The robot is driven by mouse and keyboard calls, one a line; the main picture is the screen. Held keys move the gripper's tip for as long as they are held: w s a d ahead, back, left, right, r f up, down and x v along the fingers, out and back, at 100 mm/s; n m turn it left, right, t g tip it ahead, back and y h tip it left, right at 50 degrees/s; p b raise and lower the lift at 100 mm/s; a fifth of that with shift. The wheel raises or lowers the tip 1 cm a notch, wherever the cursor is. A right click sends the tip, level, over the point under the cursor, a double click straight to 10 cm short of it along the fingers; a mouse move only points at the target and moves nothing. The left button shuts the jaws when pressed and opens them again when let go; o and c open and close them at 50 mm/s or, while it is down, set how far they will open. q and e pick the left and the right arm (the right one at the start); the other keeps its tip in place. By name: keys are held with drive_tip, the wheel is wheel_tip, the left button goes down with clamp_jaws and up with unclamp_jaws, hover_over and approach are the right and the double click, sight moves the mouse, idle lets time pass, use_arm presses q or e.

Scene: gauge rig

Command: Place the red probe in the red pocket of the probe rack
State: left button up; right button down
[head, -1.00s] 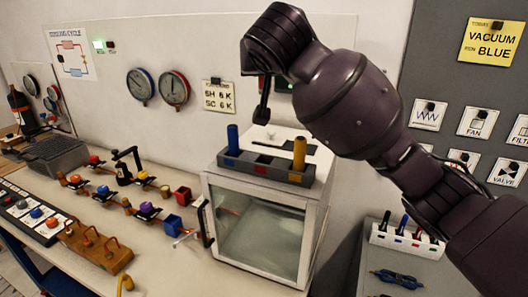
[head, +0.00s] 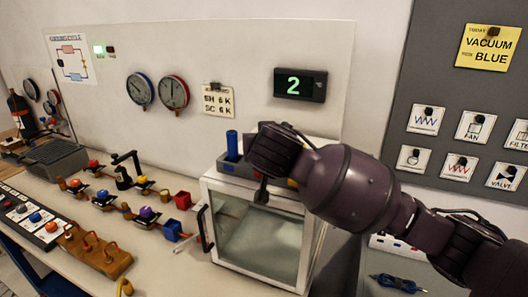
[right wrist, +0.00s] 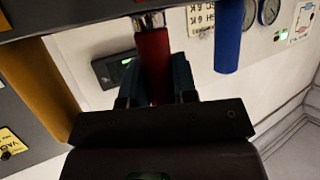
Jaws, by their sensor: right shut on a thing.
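The dark grey probe rack (head: 232,168) stands on top of the white glass-fronted box. In the head view my right gripper (head: 262,192) and wrist cover its middle and right part. In the right wrist view the rack's edge (right wrist: 85,16) runs along the top. The red probe (right wrist: 152,58) is between the fingers of my right gripper (right wrist: 156,85), which is shut on it. Its metal end (right wrist: 148,20) meets the rack's edge in the picture; I cannot tell whether it is in a pocket. The red pocket is hidden. My left gripper is not in view.
The blue probe (head: 232,144) stands upright in the rack's left end and shows in the wrist view (right wrist: 228,38). A yellow probe (right wrist: 38,80) is on the gripper's other side. The white box (head: 262,232) is below; a display reading 2 (head: 300,84) hangs behind.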

wheel_tip(320, 180, down, 2)
drive_tip(key=shift+f, duration=0.1)
drive_tip(key=shift+f, duration=0.15)
drive_tip(key=c, duration=0.9)
unclamp_jaws()
drive_tip(key=b+v, duration=0.1)
drive_tip(key=v, duration=1.1)
